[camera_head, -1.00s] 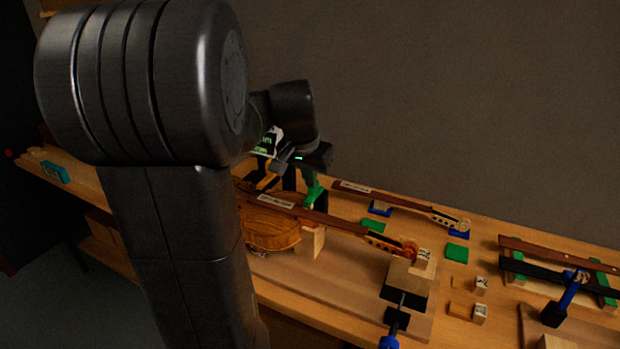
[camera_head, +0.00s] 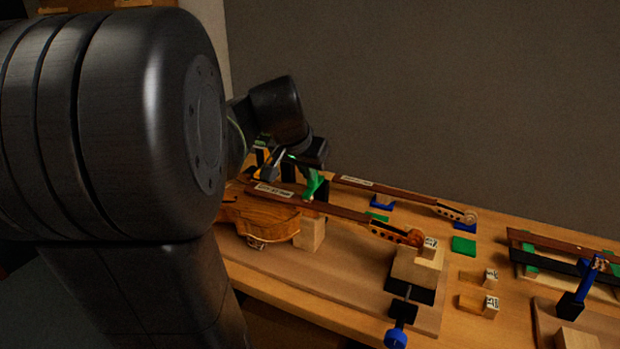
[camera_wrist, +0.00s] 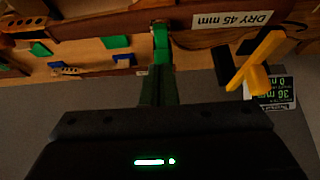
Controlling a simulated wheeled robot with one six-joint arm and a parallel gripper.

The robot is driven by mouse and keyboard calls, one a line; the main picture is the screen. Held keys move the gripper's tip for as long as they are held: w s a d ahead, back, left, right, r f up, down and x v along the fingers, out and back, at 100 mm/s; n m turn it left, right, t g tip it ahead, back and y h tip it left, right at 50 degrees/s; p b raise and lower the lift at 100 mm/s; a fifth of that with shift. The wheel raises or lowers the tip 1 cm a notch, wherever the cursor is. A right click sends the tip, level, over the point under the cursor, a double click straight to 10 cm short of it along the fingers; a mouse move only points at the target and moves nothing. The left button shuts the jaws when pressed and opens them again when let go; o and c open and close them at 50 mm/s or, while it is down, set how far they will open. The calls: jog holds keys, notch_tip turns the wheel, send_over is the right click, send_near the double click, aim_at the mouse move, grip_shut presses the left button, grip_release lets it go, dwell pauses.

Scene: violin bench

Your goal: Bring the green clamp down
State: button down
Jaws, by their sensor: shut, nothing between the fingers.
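The green clamp (camera_head: 314,184) is at the violin's fingerboard, close to the fingertips of my gripper (camera_head: 302,178) in the head view. In the wrist view the green clamp (camera_wrist: 161,42) is just beyond the tips of my gripper (camera_wrist: 158,72), which is shut with nothing held. Whether the fingers touch the clamp I cannot tell. The violin (camera_head: 262,217) lies on the bench, its neck running right toward a wooden block.
A yellow clamp (camera_wrist: 257,62) is to the right of my fingers in the wrist view. A second neck (camera_head: 400,197) lies behind the violin on blue supports. Small labelled wood blocks (camera_head: 490,306), a blue-handled clamp (camera_head: 397,338) and a green pad (camera_head: 463,246) are at right.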

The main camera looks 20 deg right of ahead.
aim_at(309, 192)
jog(key=shift+s+a+f+t+h+b, duration=0.1)
jog(key=shift+s+f+t+h+b, duration=0.1)
jog(key=shift+f+b, duration=0.65)
jog(key=shift+s+a+f+t+h+b, duration=0.1)
jog(key=shift+a+f+h+b, duration=0.2)
jog(key=shift+b, duration=0.95)
jog(key=shift+s+d+f+t+h+b, duration=0.15)
jog(key=shift+f+b, duration=0.5)
jog(key=shift+b, duration=0.4)
jog(key=shift+a+f+b, duration=0.15)
jog(key=shift+f+b, duration=0.05)
jog(key=shift+b, duration=0.3)
jog(key=shift+r, duration=0.15)
jog(key=shift+w+r+p, duration=0.1)
jog(key=shift+r+p, duration=0.15)
jog(key=shift+p, duration=0.15)
notch_tip(309, 192, up, 4)
jog(key=p, duration=0.3)
jog(key=shift+f, duration=0.1)
jog(key=v, duration=1)
jog(key=shift+s+a+f, duration=0.3)
jog(key=shift+s+f, duration=0.05)
jog(key=shift+s, duration=0.05)
